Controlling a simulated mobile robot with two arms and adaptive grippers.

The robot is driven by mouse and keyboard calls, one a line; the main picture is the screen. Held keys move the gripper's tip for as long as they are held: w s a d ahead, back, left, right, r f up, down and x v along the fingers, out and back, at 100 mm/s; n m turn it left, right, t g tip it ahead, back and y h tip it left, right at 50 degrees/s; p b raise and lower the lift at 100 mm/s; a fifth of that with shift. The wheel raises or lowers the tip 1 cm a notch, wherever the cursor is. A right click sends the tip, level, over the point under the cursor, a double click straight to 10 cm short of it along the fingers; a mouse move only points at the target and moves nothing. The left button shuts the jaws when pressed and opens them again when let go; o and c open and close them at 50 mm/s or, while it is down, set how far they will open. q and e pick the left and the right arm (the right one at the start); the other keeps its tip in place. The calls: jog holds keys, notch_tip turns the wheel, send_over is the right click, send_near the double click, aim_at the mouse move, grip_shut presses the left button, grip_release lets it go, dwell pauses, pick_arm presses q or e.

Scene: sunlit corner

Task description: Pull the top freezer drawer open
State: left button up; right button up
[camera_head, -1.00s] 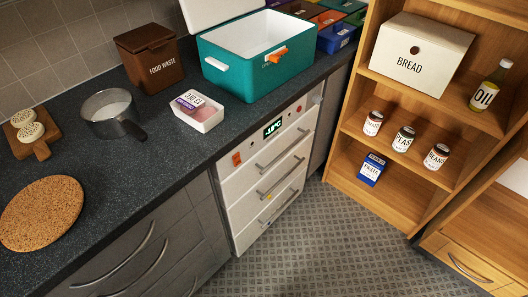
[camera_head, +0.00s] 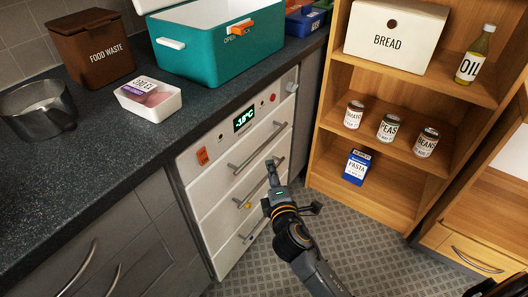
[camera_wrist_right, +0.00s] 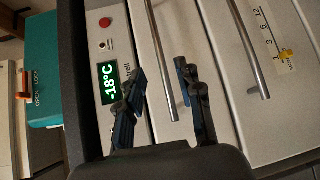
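The white freezer (camera_head: 225,180) is built in under the dark counter, its display (camera_head: 244,118) reading -18°C. Its top drawer (camera_head: 222,184) is shut and has a grey bar handle (camera_head: 258,149). My right gripper (camera_head: 273,168) is in front of the drawers, overlapping the right end of the second handle in the head view. In the right wrist view my right gripper (camera_wrist_right: 162,78) is open. The top handle (camera_wrist_right: 162,60) runs between its two fingers in the picture; I cannot tell how close it is. My left gripper is not in view.
A teal cooler box (camera_head: 215,52), a small white tray (camera_head: 148,103), a pot (camera_head: 38,112) and a brown food waste bin (camera_head: 92,50) stand on the counter. A wooden shelf (camera_head: 375,125) with cans stands at the right. The floor before the freezer is clear.

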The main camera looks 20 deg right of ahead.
aim_at(264, 147)
jog(key=w, duration=0.4)
jog(key=w+d+f+b, duration=0.1)
jog(key=w, duration=0.7)
jog(key=shift+w+d+f+b, duration=0.25)
jog(key=shift+w+d+b, duration=0.05)
jog(key=shift+b, duration=0.05)
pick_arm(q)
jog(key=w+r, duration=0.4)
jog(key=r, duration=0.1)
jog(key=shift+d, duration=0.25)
pick_arm(e)
jog(key=shift+w+d, duration=0.1)
jog(key=shift+w, duration=0.35)
grip_shut()
